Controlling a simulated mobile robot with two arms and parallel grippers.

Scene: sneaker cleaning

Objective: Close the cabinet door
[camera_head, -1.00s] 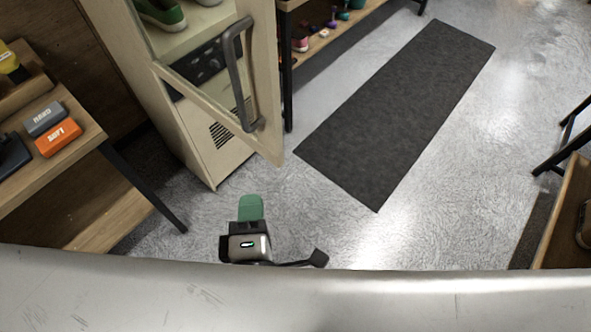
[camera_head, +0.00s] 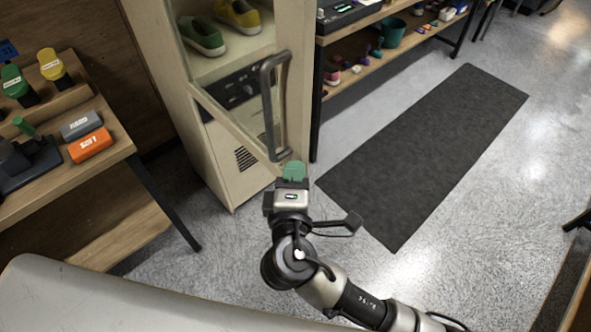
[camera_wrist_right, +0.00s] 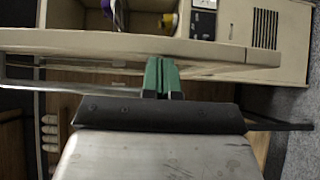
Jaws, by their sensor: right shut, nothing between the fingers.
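The cream cabinet (camera_head: 188,95) stands at the upper middle of the head view. Its glass-paned door (camera_head: 299,90) is ajar, swung out toward me, with a dark grey bar handle (camera_head: 268,105) on its face. My right gripper (camera_head: 293,170) has green fingers, is shut and empty, and is at the door's lower free edge. In the right wrist view the shut green fingertips (camera_wrist_right: 161,76) are up against or very near the door edge (camera_wrist_right: 205,50); I cannot tell whether they touch. My left gripper is out of view.
A green shoe (camera_head: 203,36) and a yellow shoe (camera_head: 238,16) sit inside the cabinet. A wooden bench (camera_head: 110,150) with an orange block (camera_head: 90,145) stands at left. A dark mat (camera_head: 420,150) lies on open floor at right. A shelf (camera_head: 385,55) stands behind.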

